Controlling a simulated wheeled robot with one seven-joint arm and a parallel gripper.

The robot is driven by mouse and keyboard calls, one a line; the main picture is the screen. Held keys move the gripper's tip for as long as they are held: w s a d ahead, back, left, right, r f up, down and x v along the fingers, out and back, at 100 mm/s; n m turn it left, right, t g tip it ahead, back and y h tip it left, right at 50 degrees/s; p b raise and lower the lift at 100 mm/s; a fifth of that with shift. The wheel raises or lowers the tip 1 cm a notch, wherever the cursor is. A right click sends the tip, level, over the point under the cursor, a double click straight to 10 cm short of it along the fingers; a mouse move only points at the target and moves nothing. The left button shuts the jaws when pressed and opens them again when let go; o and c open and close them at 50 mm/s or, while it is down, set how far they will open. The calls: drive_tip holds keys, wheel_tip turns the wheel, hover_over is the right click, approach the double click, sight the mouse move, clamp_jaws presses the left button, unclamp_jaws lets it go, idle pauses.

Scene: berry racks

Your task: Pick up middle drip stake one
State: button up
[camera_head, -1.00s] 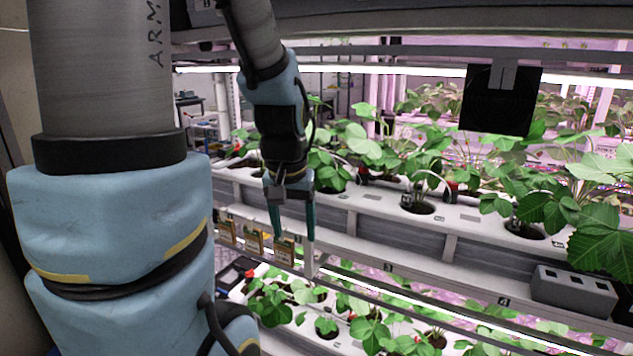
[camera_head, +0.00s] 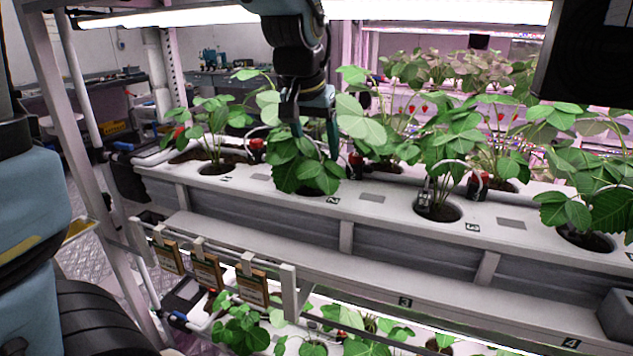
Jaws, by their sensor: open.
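Red-topped black drip fittings with thin pale tubes stand along the middle white planter channel (camera_head: 372,198): one between holes 1 and 2 (camera_head: 257,148), one right of hole 2 (camera_head: 355,160) and one right of hole 3 (camera_head: 477,186). A grey stake (camera_head: 426,198) stands upright in hole 3. I cannot tell any stake in hole 1 or 2 apart from the leaves. My gripper (camera_head: 316,138) points down over the plant at hole 2, its teal fingers apart and nothing seen between them. Its fingertips are partly lost among leaves.
Strawberry plants (camera_head: 208,120) crowd the channel. Brown tags (camera_head: 252,287) hang from a front rail near a white post (camera_head: 290,292). A lower planted tier lies below. A lamp bar (camera_head: 170,14) and a dark panel (camera_head: 588,55) are overhead. A grey box (camera_head: 618,318) is lower right.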

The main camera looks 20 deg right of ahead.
sight(322, 176)
drive_tip(key=shift+p+x, duration=0.85)
drive_tip(key=shift+x, duration=2.5)
clamp_jaws()
